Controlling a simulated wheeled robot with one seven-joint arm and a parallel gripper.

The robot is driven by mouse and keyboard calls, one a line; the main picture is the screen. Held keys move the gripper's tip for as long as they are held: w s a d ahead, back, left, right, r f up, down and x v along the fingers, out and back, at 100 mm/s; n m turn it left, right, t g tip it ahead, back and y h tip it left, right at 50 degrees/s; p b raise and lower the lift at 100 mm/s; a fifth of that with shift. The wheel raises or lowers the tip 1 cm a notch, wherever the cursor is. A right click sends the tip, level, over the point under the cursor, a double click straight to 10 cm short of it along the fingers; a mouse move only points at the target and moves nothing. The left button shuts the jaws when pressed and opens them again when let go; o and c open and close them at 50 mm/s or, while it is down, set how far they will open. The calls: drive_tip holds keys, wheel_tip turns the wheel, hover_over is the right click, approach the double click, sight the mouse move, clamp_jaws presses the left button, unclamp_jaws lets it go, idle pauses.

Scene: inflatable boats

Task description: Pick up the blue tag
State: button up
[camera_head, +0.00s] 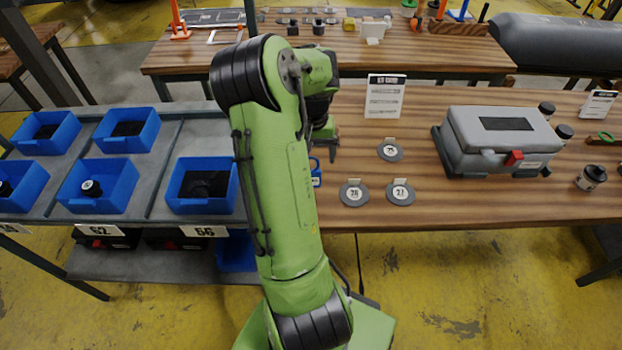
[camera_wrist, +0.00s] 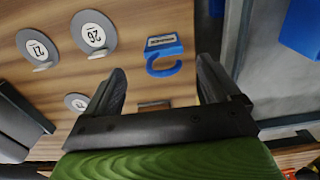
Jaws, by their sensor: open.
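The blue tag (camera_wrist: 168,51) lies on the wooden table in the wrist view. It has a hook-shaped end and a small printed label. In the head view the blue tag (camera_head: 316,178) shows only in part at the table's left end, the rest hidden behind my arm. My gripper (camera_wrist: 161,70) is open and empty in the wrist view, with its two fingers on either side of the tag in the picture. In the head view my gripper (camera_head: 328,150) is partly hidden by my arm, close to the tag. I cannot tell its exact height above the table.
Several round grey tags (camera_head: 390,151) lie to the right of the blue tag. A grey case (camera_head: 505,132) and a white sign (camera_head: 385,96) stand farther off. Blue bins (camera_head: 127,130) fill the grey bench at left. Bare wood separates the grey tags and case.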

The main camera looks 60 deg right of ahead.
drive_tip(key=f, duration=0.3)
drive_tip(key=f+b, duration=0.1)
drive_tip(key=f, duration=0.2)
drive_tip(key=shift+w+a+f, duration=0.1)
drive_tip(key=shift+w+f, duration=0.1)
drive_tip(key=shift+f, duration=0.05)
drive_tip(key=shift+c, duration=0.3)
drive_tip(key=c, duration=1.1)
drive_tip(key=shift+o, duration=0.2)
drive_tip(key=shift+r, duration=0.15)
wheel_tip(320, 180, up, 10)
drive_tip(key=shift+f+p, duration=0.1)
drive_tip(key=shift+p, duration=1)
